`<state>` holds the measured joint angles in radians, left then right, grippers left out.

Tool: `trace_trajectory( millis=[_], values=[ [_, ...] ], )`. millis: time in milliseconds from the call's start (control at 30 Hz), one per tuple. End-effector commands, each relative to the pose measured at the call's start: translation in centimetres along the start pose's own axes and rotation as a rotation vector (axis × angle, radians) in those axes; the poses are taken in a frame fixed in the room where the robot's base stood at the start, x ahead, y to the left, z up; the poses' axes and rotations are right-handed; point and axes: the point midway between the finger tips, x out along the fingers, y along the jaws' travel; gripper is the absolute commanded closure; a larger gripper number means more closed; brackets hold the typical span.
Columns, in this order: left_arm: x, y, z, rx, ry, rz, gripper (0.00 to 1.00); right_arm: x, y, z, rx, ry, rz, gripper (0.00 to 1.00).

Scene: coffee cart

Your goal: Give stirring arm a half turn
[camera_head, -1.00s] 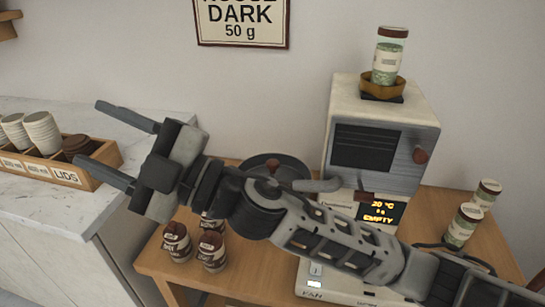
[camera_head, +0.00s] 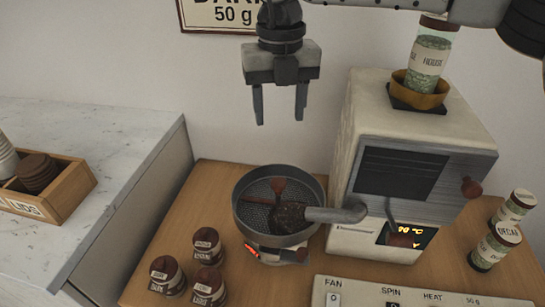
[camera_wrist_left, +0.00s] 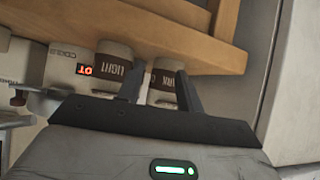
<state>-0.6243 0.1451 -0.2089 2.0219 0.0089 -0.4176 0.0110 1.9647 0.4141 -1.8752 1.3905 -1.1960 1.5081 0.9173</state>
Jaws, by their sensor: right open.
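The round dark cooling tray (camera_head: 238,212) with a perforated floor stands on the wooden table beside the roaster. Inside it the stirring arm (camera_head: 278,190) shows a reddish-brown upright part near the middle. A heap of dark beans (camera_head: 290,216) lies beside it, under the end of the spout, and its lower part is hard to make out. My right gripper (camera_head: 280,118) points down, open and empty, above and behind the tray, clear of it. My left gripper (camera_wrist_left: 160,76) shows only in the left wrist view, with its fingers apart, near labelled jars.
The roaster (camera_head: 425,175) stands to the right, with its spout (camera_head: 335,214) reaching over the tray and a glass jar (camera_head: 430,62) on top. Several brown-lidded jars (camera_head: 207,245) stand front left of the tray. A control panel (camera_head: 430,292) lies in front.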

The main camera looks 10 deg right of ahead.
Motion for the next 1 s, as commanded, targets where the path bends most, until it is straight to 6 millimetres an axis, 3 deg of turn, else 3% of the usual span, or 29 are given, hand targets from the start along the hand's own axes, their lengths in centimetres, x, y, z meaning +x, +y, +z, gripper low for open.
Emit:
trace_trajectory(
  millis=[267, 700, 1000],
  values=[
    [-1.3, 0.5, 2.0, -0.009, -0.058, 0.006, 0.64, 4.7, 0.0, -0.2, -0.004, 0.007, -0.001, 0.48],
    [-1.5, 0.2, 0.8, -0.007, -0.045, -0.004, 0.64, 13.4, 0.1, -0.2, -0.002, 0.004, 0.002, 0.48],
    [-1.4, 0.0, 0.8, -0.007, -0.047, -0.009, 0.64, 15.5, 0.1, -0.1, -0.003, 0.002, 0.003, 0.48]
  ],
)
